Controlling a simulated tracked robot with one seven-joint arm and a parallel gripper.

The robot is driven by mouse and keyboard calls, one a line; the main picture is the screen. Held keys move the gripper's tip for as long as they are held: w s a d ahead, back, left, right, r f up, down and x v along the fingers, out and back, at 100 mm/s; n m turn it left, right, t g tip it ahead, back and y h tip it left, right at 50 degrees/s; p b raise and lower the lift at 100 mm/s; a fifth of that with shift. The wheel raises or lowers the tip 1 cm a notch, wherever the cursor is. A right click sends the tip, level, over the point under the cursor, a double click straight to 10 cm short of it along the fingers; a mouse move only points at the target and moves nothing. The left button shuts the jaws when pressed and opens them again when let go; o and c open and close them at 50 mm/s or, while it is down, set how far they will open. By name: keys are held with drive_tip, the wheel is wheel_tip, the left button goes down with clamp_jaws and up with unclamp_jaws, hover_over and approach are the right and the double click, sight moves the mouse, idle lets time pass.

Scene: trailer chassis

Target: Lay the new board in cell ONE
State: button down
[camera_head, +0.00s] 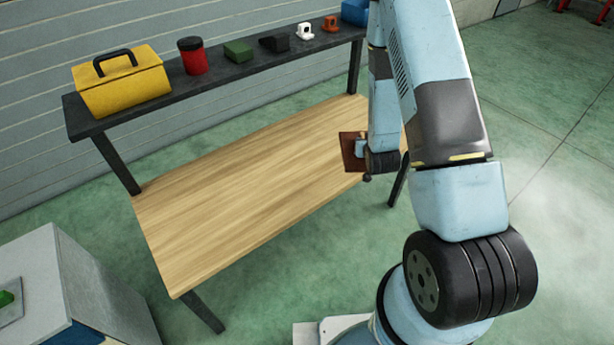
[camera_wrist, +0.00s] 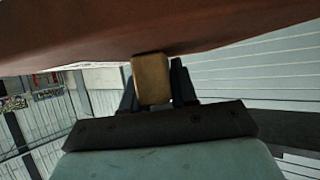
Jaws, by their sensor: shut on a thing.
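A reddish-brown board (camera_head: 349,155) is held up at the end of my arm, over the right end of the wooden bench top in the head view. In the wrist view the board (camera_wrist: 130,28) fills the top of the picture as a broad flat face. A tan block (camera_wrist: 151,78) sits against it, between the two dark fingers of my gripper (camera_wrist: 155,88). My gripper is shut on the board by this block. My arm hides part of the board in the head view. I cannot make out cell ONE or a trailer chassis in either view.
The bench's wooden top (camera_head: 240,195) is bare. Its dark upper shelf (camera_head: 215,85) holds a yellow toolbox (camera_head: 122,82), a red canister (camera_head: 193,57) and several small parts. A grey cabinet (camera_head: 60,285) stands at lower left.

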drive_tip(key=shift+s+a+f, duration=0.1)
drive_tip(key=shift+a, duration=0.65)
drive_tip(key=s+a+f+n+g+y, duration=0.2)
drive_tip(key=s+a+n+y, duration=0.6)
drive_tip(key=a, duration=0.6)
drive_tip(key=m+h, duration=0.1)
hover_over(306, 177)
drive_tip(key=s, duration=0.1)
drive_tip(key=f, duration=0.8)
drive_tip(key=shift+s+d+f, duration=0.1)
drive_tip(key=shift+d+f, duration=0.1)
drive_tip(key=shift+f, duration=0.05)
drive_tip(key=shift+w+a+f, duration=0.15)
drive_tip(key=shift+w+f, duration=0.55)
drive_tip(key=shift+f, duration=1.55)
drive_tip(key=shift+f, duration=0.1)
drive_tip(key=c, duration=0.9)
unclamp_jaws()
